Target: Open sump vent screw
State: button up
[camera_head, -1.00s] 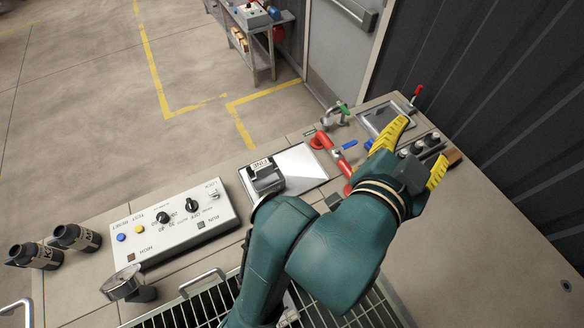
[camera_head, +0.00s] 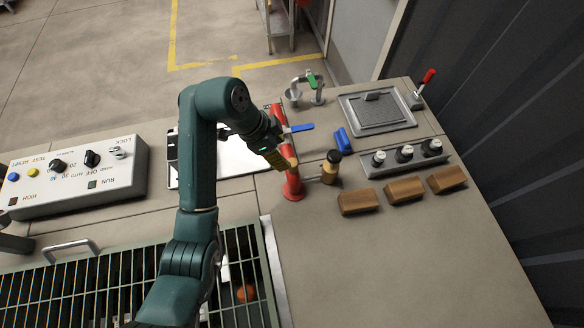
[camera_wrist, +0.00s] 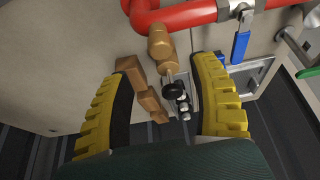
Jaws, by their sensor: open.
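A small brass fitting with a black knob (camera_head: 331,168) stands beside the red pipe (camera_head: 291,185) in the head view; it may be the vent screw, but no label is readable. In the wrist view the brass body (camera_wrist: 160,46) and black knob (camera_wrist: 172,88) lie between the fingers, farther off. My gripper (camera_head: 284,162) is over the red pipe, left of the fitting. In the wrist view my gripper (camera_wrist: 169,72) has its yellow fingers spread apart, with nothing held. Part of the pipe is hidden by my gripper in the head view.
Blue valve handle (camera_head: 298,128) and green-handled tap (camera_head: 312,80) are near the pipe. Several wooden blocks (camera_head: 405,190) and a strip of black knobs (camera_head: 405,158) lie to the right, with a metal hatch (camera_head: 378,113) behind. The front right tabletop is clear.

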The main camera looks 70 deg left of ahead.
aim_at(292, 163)
jog(key=b+x, duration=0.5)
jog(key=x, duration=0.3)
grip_shut()
